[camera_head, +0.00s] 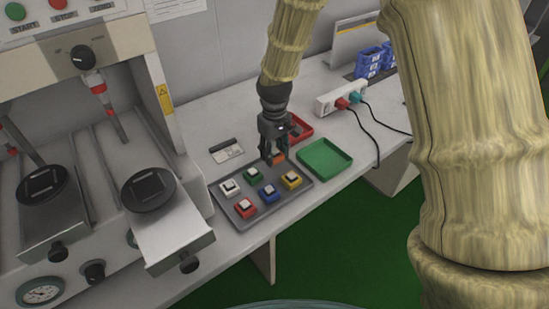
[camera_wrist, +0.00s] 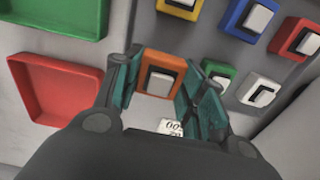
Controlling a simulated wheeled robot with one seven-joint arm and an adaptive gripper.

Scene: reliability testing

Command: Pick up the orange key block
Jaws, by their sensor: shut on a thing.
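The orange key block (camera_wrist: 164,62) is a square orange block with a pale key top on a dark base. In the wrist view it lies between the two fingers of my gripper (camera_wrist: 157,85), which are shut on it. In the head view my gripper (camera_head: 274,155) points down at the back of the grey tray (camera_head: 305,184), and only a bit of the orange block (camera_head: 279,158) shows between the fingers. I cannot tell whether the block is touching the tray or just above it.
White (camera_head: 230,187), green (camera_head: 252,174), yellow (camera_head: 291,180), blue (camera_head: 268,194) and red (camera_head: 245,208) key blocks sit on the grey tray. A green tray (camera_head: 324,160) stands to its right, a red tray (camera_head: 303,127) behind. A power strip (camera_head: 341,97) and testing machine (camera_head: 150,190) flank the bench.

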